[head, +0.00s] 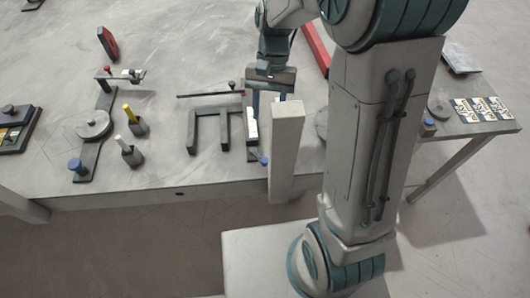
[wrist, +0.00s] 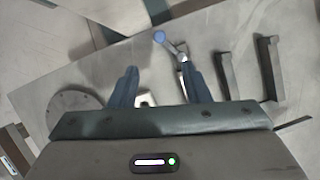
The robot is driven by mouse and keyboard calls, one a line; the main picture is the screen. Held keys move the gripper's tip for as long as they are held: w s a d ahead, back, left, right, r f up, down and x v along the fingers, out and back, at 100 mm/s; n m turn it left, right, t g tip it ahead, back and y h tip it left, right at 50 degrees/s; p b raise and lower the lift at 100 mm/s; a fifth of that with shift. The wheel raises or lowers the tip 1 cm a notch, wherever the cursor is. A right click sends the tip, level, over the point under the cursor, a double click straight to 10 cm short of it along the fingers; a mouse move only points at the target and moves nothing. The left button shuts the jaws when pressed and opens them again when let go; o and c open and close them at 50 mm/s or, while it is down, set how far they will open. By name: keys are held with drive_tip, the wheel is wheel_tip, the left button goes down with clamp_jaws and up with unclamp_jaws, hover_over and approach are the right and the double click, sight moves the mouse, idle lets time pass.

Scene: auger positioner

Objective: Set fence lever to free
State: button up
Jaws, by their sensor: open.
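A small lever with a blue knob (wrist: 160,38) shows in the wrist view, just beyond my fingertips; I take it for the fence lever. Its metal arm runs down and right toward the right fingertip. In the head view a blue knob (head: 264,160) shows low beside the dark fence frame (head: 222,112); its arm is mostly hidden. My gripper (wrist: 160,68) is open, with its two blue-grey fingers apart and no lever between them. In the head view my gripper (head: 265,108) hangs over the table, right of the frame. Whether a finger touches the lever, I cannot tell.
A clamp with a round disc (head: 92,125) and two handled holders (head: 132,153) stand at left. A grey disc (wrist: 72,108) lies left of my fingers. Bare tabletop (head: 190,60) lies behind.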

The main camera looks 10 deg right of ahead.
sight(264, 159)
drive_tip(key=x, duration=1.3)
clamp_jaws()
